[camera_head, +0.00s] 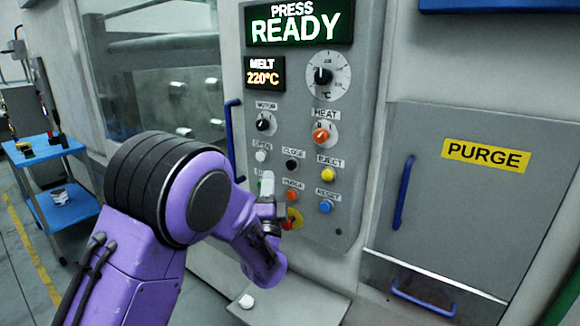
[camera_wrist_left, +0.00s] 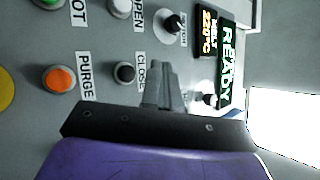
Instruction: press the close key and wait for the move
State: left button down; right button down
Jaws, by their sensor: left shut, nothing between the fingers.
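The close key (camera_head: 292,165) is a black round button under the CLOSE label on the grey control panel (camera_head: 345,185). In the left wrist view the close key (camera_wrist_left: 125,73) stands just left of the fingertips. My left gripper (camera_head: 267,183) is in front of the panel, left of and below the close key in the head view. Its fingers also show in the left wrist view (camera_wrist_left: 162,75), shut and empty. A gap seems to lie between fingertips and key; contact cannot be made out. The press display (camera_head: 296,23) reads PRESS READY. My right gripper is not in view.
Close by are the orange purge button (camera_head: 292,196), yellow eject button (camera_head: 328,174), blue reset button (camera_head: 325,207) and white open button (camera_head: 261,156). A blue handle (camera_head: 234,140) stands left of the panel. A blue cart (camera_head: 68,207) is at the far left.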

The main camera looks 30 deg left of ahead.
aim_at(291, 165)
pick_arm(q)
jog(key=shift+w+d, duration=0.2)
jog(key=shift+w, duration=2.55)
jog(key=shift+w, duration=0.15)
jog(key=shift+w+b, duration=0.25)
jog(key=shift+b, duration=0.05)
